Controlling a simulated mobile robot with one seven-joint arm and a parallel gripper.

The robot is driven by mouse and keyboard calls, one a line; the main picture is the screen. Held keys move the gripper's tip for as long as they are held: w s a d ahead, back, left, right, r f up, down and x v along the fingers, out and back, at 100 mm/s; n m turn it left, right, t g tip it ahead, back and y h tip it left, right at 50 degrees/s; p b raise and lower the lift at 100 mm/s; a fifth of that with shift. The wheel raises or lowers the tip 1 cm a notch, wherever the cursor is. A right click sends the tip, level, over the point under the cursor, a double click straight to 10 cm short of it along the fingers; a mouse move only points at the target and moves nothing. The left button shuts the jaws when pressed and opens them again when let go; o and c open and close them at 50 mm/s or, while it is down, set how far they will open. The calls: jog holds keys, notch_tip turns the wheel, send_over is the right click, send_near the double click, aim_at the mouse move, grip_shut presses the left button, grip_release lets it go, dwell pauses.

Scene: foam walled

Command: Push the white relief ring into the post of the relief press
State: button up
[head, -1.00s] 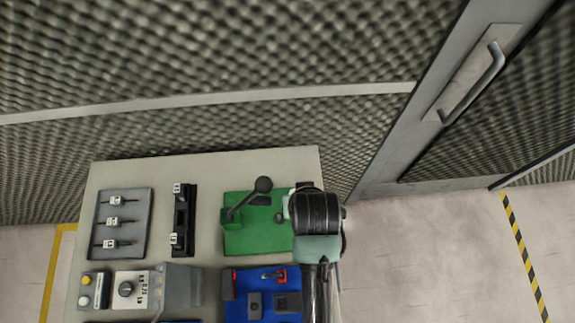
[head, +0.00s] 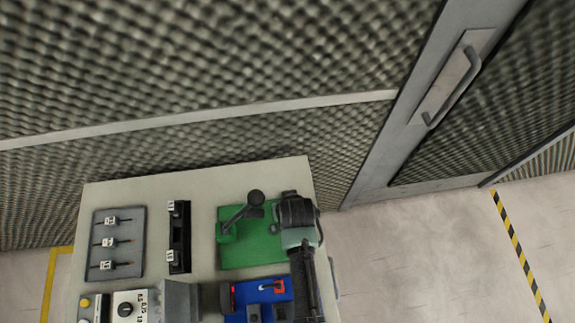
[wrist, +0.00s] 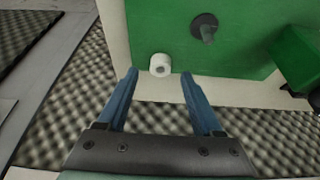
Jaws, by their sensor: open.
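The white relief ring (wrist: 160,65) is a short white cylinder with a dark hole, at the edge of the green press plate (wrist: 237,62) in the wrist view. My gripper (wrist: 159,75) is open, its two blue fingers apart; the ring shows between and just beyond their tips, not gripped. A dark round post (wrist: 204,26) stands on the green plate, up and right of the ring. In the head view the green relief press (head: 240,258) has a lever with a black knob (head: 256,197). My wrist covers its right edge, hiding the ring and fingertips.
The green lever block (wrist: 301,58) stands at the right in the wrist view. A blue fixture (head: 238,308), a black rail (head: 180,240) and a grey tray (head: 116,245) share the bench top (head: 205,188). Foam walls (head: 200,60) rise behind it.

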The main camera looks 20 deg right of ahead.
jog(key=shift+x, duration=1.35)
grip_shut()
